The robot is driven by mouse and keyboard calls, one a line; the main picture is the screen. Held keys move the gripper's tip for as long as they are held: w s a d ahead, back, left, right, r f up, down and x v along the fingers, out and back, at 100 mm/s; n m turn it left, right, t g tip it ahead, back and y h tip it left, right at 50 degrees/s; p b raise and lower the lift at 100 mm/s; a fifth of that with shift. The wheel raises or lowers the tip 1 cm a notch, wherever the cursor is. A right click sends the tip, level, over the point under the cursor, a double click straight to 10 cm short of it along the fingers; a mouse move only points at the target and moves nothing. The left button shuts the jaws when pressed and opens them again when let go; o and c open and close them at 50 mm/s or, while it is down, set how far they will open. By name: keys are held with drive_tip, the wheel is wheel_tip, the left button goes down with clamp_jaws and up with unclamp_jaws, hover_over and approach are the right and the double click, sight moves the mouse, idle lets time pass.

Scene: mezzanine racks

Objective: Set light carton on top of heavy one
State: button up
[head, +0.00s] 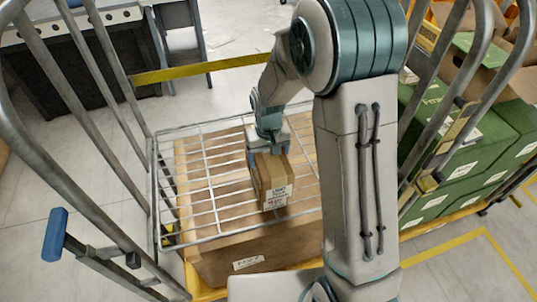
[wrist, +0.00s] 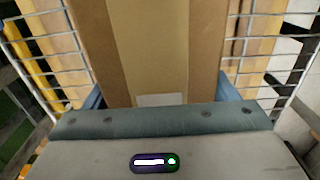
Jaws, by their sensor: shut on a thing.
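My gripper (head: 268,146) is shut on a small brown carton (head: 272,182) with white labels on its near face. In the wrist view the held carton (wrist: 165,50) fills the middle, between the two blue fingers. A much larger brown carton (head: 215,262) with a white label stands low in the cage cart, under a wire grid (head: 185,215). The held carton is in front of the grid and over the large carton in the head view. I cannot tell whether it touches the grid. The label print is too small to read surely.
Grey tube frames of the cart (head: 95,215) rise on the left, and more tubes stand on the right. A yellow bar (head: 200,69) crosses behind. Green boxes (head: 465,150) are stacked at the right. A dark table (head: 75,55) stands at the back left.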

drive_tip(key=shift+f, duration=0.2)
drive_tip(key=o, duration=1.1)
drive_tip(key=shift+o, duration=0.2)
wheel_tip(320, 180, up, 12)
drive_tip(key=shift+s+r+b, duration=0.1)
drive_tip(key=shift+b, duration=0.25)
drive_tip(key=s+d+r+t, duration=0.1)
drive_tip(key=s+d, duration=0.2)
drive_tip(key=s, duration=0.3)
drive_tip(key=s+d+r+m+t, duration=0.1)
drive_tip(key=s+d+r, duration=0.1)
drive_tip(key=s, duration=0.4)
drive_tip(key=s+d+r+m+t, duration=0.1)
drive_tip(key=s+d+r, duration=0.1)
drive_tip(key=s+d, duration=0.3)
drive_tip(key=shift+s, duration=1)
drive_tip(key=shift+r, duration=0.1)
